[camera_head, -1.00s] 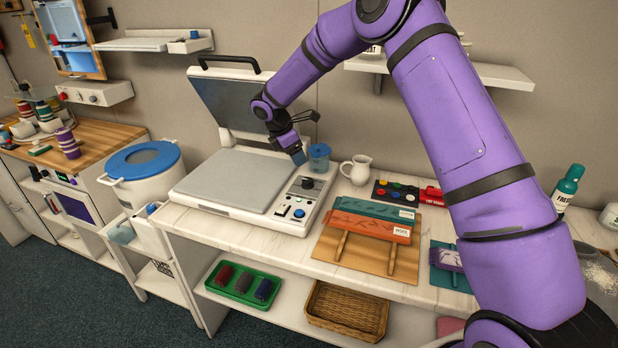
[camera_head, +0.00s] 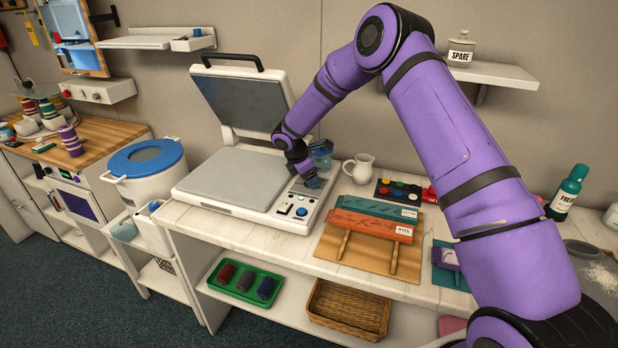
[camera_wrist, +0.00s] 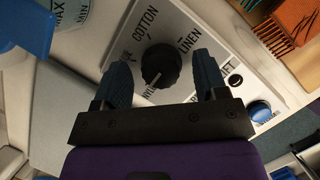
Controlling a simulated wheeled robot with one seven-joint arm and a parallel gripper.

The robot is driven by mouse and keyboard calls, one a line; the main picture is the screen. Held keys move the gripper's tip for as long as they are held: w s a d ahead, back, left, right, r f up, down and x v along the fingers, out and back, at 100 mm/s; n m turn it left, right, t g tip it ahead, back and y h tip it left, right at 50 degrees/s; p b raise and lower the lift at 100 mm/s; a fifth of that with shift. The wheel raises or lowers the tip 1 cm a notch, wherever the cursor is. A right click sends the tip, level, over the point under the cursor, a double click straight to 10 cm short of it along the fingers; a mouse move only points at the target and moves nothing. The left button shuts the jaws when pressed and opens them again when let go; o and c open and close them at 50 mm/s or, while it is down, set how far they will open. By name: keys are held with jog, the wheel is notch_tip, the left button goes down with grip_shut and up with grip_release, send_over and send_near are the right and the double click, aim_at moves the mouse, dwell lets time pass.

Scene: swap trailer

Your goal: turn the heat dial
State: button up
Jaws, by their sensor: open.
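The heat dial is a black knob (camera_wrist: 160,66) on the white control panel of the heat press. Words such as COTTON and LINEN are printed around it in the wrist view. My gripper (camera_wrist: 163,78) is open, with one blue-grey finger on each side of the dial and gaps showing between fingers and knob. In the head view my gripper (camera_head: 312,181) is down at the panel and hides the dial. The heat press (camera_head: 235,177) stands on the white counter with its lid raised. A blue button (camera_head: 301,211) and a small black switch are on the same panel.
A blue cup (camera_head: 321,153) stands close behind my gripper, and a white jug (camera_head: 359,168) stands to the right. The raised lid (camera_head: 243,100) rises behind left.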

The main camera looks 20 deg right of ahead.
jog(key=c, duration=0.9)
jog(key=shift+o, duration=0.2)
jog(key=shift+m, duration=0.3)
jog(key=m+g, duration=0.2)
jog(key=m, duration=0.3)
jog(key=shift+w, duration=0.1)
jog(key=m+g+y, duration=0.1)
jog(key=m, duration=0.2)
jog(key=m+g, duration=0.1)
jog(key=m, duration=0.2)
jog(key=shift+y, duration=0.4)
